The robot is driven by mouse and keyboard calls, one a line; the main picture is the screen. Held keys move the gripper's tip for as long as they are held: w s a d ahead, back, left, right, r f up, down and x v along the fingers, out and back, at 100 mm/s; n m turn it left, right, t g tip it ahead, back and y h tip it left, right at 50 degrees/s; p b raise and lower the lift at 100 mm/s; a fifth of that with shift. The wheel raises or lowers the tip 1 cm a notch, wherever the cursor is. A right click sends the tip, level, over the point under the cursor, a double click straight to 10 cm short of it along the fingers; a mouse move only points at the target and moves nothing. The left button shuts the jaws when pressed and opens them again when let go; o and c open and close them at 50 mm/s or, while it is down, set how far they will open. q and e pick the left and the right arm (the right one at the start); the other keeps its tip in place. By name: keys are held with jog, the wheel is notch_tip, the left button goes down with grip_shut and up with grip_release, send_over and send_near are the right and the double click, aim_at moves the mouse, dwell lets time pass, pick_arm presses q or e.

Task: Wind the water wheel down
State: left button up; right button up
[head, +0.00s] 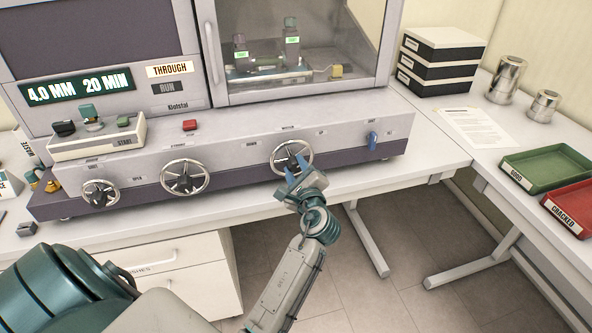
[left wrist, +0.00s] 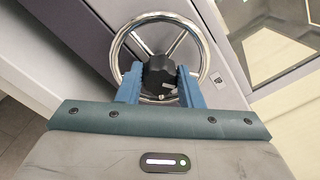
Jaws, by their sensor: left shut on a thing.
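The water wheel (head: 277,146) is the rightmost of three spoked chrome handwheels on the machine's sloped front; the label above it is small and hard to read. My left gripper (head: 290,167) is at this wheel, its blue fingers shut on the dark hub. In the left wrist view the wheel (left wrist: 117,45) shows a chrome rim, spokes and a black hub knob (left wrist: 159,73) between the two blue fingers (left wrist: 158,88). The fingers and wrist cover the lower part of the wheel. My right gripper is not in view.
Two other handwheels (head: 185,177) (head: 100,193) sit to the left. A blue lever (head: 372,140) is right of the water wheel. A red button (head: 190,125) and a start box (head: 95,145) are above. Green (head: 551,166) and red (head: 570,207) trays lie on the right bench.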

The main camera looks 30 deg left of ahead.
pick_arm(q)
jog(key=n+b, duration=0.2)
jog(key=n, duration=0.1)
jog(key=shift+n+b, duration=0.9)
jog(key=shift+n, duration=0.2)
jog(key=shift+n+b, duration=0.65)
jog(key=shift+n, duration=0.15)
jog(key=n+b, duration=0.2)
jog(key=shift+r+n, duration=0.1)
jog(key=shift+n, duration=0.2)
jog(key=shift+r+n, duration=0.1)
jog(key=shift+n, duration=0.4)
jog(key=shift+r+b, duration=0.1)
jog(key=shift+b, duration=0.2)
